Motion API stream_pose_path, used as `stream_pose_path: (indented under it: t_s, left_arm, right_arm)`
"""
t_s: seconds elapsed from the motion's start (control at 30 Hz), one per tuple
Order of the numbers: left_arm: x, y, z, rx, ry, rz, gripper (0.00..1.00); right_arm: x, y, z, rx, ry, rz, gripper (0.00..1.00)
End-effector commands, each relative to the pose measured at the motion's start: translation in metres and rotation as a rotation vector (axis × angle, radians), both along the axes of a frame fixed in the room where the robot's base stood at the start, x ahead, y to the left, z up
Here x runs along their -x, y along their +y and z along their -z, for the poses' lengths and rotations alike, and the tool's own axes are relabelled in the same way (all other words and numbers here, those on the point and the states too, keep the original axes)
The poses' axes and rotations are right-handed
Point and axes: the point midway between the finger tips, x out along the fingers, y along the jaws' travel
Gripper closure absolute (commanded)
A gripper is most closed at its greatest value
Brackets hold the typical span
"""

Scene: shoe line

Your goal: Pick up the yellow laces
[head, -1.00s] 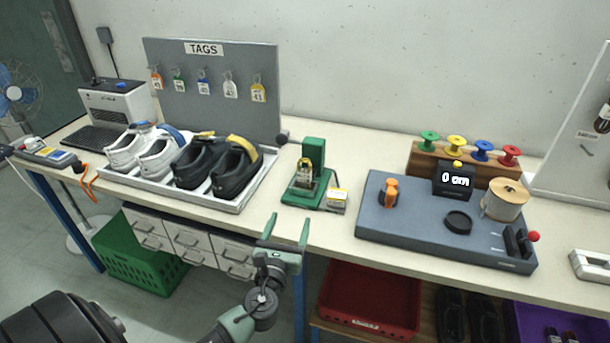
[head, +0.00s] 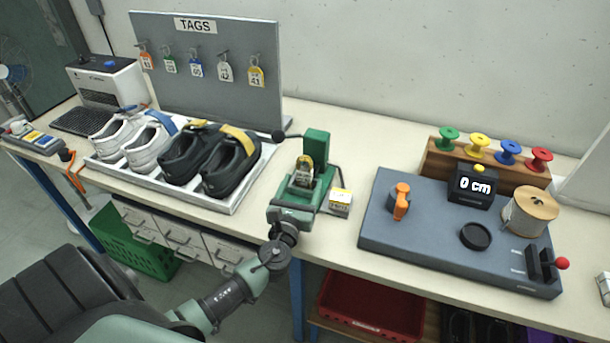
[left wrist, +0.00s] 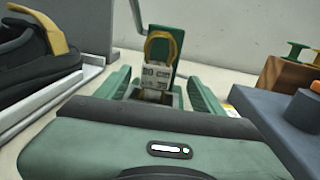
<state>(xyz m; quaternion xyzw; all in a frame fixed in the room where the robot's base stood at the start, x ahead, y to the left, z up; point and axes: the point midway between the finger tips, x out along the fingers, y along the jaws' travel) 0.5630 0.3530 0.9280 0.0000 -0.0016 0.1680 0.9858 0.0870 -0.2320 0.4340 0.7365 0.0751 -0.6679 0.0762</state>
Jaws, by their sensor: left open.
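The yellow laces (head: 305,163) are a small yellow loop with a white printed band, standing in the green hand press on the bench. In the left wrist view the yellow laces (left wrist: 160,47) stand upright ahead, slightly left of centre. My left gripper (head: 303,187) is at the front of the press, low over the bench. Its fingers are open and empty, one on each side of the laces' line, with the laces a little beyond the tips in the left wrist view (left wrist: 158,82). The laces' lower end is partly hidden. My right gripper is not in view.
The green press (head: 315,147) has a dark lever with a round knob. A small yellow-and-white box (head: 341,202) stands close on its right. The shoe tray (head: 228,207) is to the left, and a grey measuring board (head: 420,240) with spools behind is to the right.

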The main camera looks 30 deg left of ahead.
Motion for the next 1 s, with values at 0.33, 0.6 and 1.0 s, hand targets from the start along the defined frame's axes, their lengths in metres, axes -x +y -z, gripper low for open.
stream_pose_path:
  t_s: [0.33, 0.6, 1.0]
  left_arm:
    - [-0.041, 0.020, 0.000, -0.001, -0.001, -0.002, 0.32]
    - [-0.043, 0.020, 0.001, -0.001, 0.000, -0.001, 0.35]
    - [-0.043, 0.021, 0.001, -0.001, 0.000, -0.001, 0.97]
  right_arm:
    - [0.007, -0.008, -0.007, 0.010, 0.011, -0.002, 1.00]
    - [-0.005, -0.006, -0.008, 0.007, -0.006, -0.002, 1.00]
    - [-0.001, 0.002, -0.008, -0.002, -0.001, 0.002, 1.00]
